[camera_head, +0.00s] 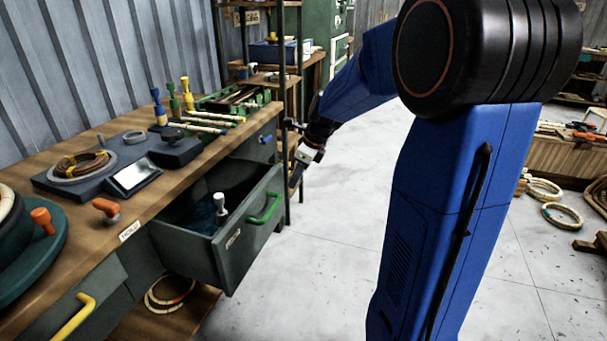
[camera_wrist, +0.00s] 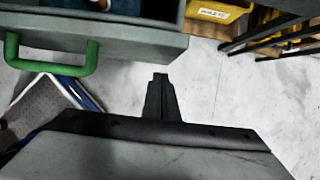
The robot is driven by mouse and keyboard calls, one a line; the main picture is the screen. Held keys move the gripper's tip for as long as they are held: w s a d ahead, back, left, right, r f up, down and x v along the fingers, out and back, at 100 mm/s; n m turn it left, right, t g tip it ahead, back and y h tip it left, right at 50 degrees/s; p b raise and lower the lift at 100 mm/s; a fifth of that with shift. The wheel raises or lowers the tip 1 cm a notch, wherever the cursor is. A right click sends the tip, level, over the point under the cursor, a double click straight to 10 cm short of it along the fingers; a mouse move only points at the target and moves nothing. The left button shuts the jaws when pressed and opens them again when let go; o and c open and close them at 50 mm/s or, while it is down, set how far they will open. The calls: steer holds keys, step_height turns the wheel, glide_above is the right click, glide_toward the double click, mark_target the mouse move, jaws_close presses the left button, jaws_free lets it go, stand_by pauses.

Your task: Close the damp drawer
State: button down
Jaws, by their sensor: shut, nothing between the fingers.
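The damp drawer (camera_head: 200,252) is a dark grey drawer with a green handle (camera_head: 265,208), standing pulled out from the wooden bench in the head view. A white-topped item (camera_head: 220,205) and something bluish lie inside it. In the wrist view the drawer's front edge (camera_wrist: 130,40) and green handle (camera_wrist: 50,62) show at the upper left. My gripper (camera_head: 296,178) is beyond the handle, to its right in the head view, and looks apart from the drawer. In the wrist view its fingers (camera_wrist: 160,98) are together and empty, over bare floor.
The wooden bench (camera_head: 75,235) carries a dark board with coiled rings (camera_head: 82,165), a tool rack (camera_head: 235,100) and upright coloured-handled tools. A yellow handle (camera_head: 73,318) marks another drawer at lower left. Dark shelf posts (camera_head: 284,110) stand behind the bench end. Floor (camera_head: 320,270) right of the drawer is clear.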

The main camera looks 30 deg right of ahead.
steer(key=shift+w+a, duration=0.75)
steer(key=shift+w, duration=0.1)
steer(key=shift+a, duration=0.1)
steer(key=w+a, duration=1.4)
steer(key=w, duration=0.1)
steer(key=shift+w, duration=0.4)
steer(key=shift+w+r, duration=0.1)
steer(key=shift+r, duration=0.1)
